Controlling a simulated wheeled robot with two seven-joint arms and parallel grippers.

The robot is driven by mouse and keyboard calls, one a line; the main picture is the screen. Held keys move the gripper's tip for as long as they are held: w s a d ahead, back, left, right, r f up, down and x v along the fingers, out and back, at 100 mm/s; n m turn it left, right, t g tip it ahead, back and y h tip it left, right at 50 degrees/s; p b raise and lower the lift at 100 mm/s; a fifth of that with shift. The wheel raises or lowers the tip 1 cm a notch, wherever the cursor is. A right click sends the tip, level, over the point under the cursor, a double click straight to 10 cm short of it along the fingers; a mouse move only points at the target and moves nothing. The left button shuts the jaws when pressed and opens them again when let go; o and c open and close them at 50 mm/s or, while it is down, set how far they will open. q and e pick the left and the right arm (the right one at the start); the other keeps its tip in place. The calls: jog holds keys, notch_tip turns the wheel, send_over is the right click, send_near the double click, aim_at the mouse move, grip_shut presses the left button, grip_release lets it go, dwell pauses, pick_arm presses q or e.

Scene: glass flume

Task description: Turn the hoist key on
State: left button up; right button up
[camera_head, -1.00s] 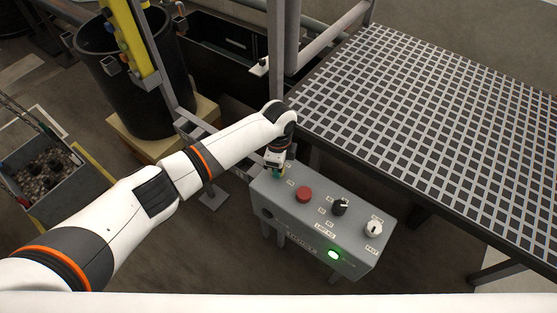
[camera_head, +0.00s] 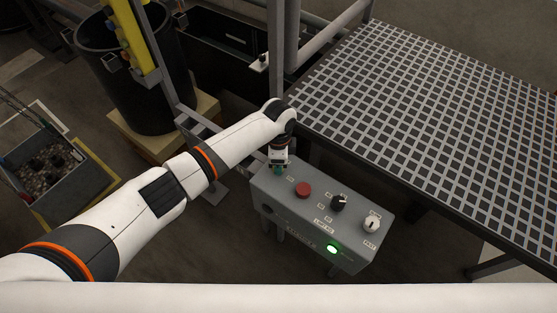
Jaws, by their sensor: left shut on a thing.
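A grey control box (camera_head: 330,240) stands at the lower middle of the head view. Its top carries a red button (camera_head: 303,190), a black knob (camera_head: 339,203), a white knob (camera_head: 372,223) and several small labels. A green lamp (camera_head: 332,249) glows on its front face. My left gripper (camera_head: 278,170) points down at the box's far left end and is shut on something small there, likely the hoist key. A bit of teal shows at its fingertips, but the key's shape and angle are hidden. My right gripper is not in view.
A dark grated platform (camera_head: 440,130) fills the right side, its edge close behind the box. A black bin (camera_head: 140,90) stands on a pallet at the upper left. A grey crate of stones (camera_head: 45,165) is at the far left.

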pick_arm(q)
jog(key=o, duration=1)
jog(key=shift+r, duration=0.1)
notch_tip(320, 180, up, 12)
jog(key=shift+b, duration=1.15)
